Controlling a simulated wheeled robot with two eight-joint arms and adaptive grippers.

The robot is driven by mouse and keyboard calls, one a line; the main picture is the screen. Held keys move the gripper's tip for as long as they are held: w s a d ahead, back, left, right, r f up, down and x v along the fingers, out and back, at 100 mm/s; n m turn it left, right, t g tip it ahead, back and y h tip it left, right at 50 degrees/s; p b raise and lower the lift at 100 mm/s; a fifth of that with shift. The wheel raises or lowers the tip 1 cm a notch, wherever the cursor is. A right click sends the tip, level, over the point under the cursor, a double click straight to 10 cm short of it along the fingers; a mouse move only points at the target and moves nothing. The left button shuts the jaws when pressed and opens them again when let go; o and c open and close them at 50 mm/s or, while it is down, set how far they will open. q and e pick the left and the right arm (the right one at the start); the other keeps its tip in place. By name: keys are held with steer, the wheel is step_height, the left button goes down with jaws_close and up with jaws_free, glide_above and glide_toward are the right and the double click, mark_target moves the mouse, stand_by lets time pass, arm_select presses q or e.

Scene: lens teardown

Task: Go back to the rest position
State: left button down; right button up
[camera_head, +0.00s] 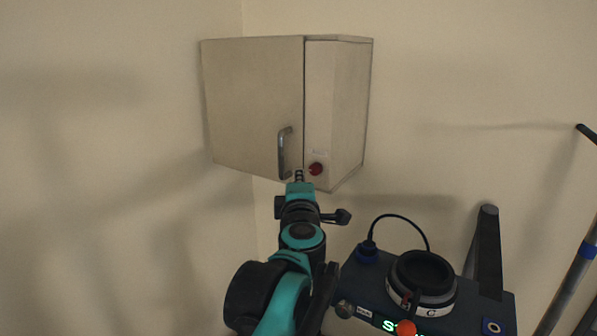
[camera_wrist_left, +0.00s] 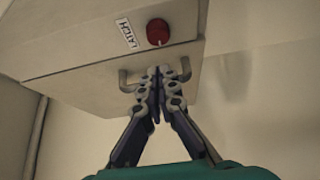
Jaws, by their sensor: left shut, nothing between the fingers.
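My left gripper (camera_head: 299,177) is in front of the wall cabinet (camera_head: 252,105), with its fingertips by the lower part of the door's metal handle (camera_head: 283,155). In the left wrist view the gripper (camera_wrist_left: 161,74) is shut with nothing between its fingers. The handle (camera_wrist_left: 126,80) shows on both sides of the fingertips, and I cannot tell whether they touch it. The cabinet door looks closed. My right gripper is not in view.
A red knob (camera_head: 316,169) sits beside the handle; its label reads LATCH in the left wrist view. A dark machine (camera_head: 365,289) with a round black port (camera_head: 421,273) stands at the lower right. A pole (camera_head: 574,278) stands at the far right.

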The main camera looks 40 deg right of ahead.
arm_select(q)
steer(key=v, duration=0.7)
